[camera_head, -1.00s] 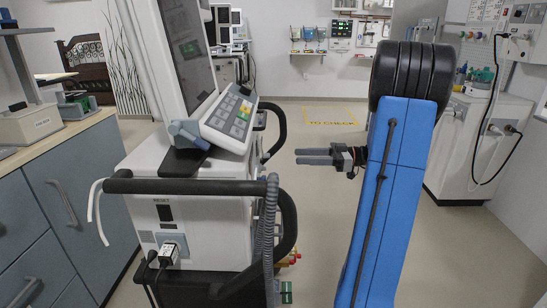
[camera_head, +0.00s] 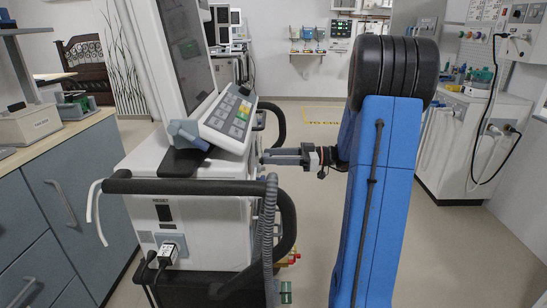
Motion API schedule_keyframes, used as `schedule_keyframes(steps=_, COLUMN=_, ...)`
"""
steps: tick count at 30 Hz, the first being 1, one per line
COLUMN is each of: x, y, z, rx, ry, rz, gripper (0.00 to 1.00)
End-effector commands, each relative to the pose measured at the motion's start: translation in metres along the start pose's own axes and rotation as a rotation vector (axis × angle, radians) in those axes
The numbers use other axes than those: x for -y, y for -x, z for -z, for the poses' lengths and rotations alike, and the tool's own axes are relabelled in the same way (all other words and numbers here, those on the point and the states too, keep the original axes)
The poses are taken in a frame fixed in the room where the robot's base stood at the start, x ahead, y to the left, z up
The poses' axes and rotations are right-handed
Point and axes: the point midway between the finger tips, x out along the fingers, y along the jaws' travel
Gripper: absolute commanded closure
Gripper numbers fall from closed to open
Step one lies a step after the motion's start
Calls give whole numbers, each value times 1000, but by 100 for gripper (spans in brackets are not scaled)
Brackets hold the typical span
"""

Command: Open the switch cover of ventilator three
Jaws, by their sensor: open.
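A white ventilator (camera_head: 140,230) on a dark cart stands at the left centre, with a tilted keypad panel (camera_head: 228,116) and a screen above. I cannot read a number on it. Its near face has a small dark rectangle (camera_head: 163,212) under a label and a plugged-in power connector (camera_head: 168,253). I cannot tell whether the dark rectangle is the switch cover. My gripper (camera_head: 265,156) is open and empty, pointing left. Its fingertips are close to the ventilator's right side, near the black handle. Whether they touch anything there is unclear, and most of that side is hidden.
A black bar handle (camera_head: 190,187) and a grey corrugated hose (camera_head: 268,225) lie at the ventilator's near right corner. A blue-grey cabinet (camera_head: 75,190) stands on the left. More white equipment (camera_head: 455,150) stands on the right. Floor is clear behind my arm.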

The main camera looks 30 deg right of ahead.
Motion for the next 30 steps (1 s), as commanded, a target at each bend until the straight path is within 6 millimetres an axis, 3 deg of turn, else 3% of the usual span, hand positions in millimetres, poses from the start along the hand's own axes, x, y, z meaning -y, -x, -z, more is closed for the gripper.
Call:
schedule_keyframes(steps=2, x=0, y=0, z=0, rx=0, ry=0, rz=0, gripper=59)
schedule_keyframes(steps=7, x=0, y=0, z=0, rx=0, ry=0, rz=0, gripper=100)
schedule_keyframes(steps=19, x=0, y=4, z=3, rx=55, ry=2, rz=0, gripper=100)
schedule_keyframes(steps=30, x=0, y=17, z=19, rx=329, ry=6, rz=0, gripper=100)
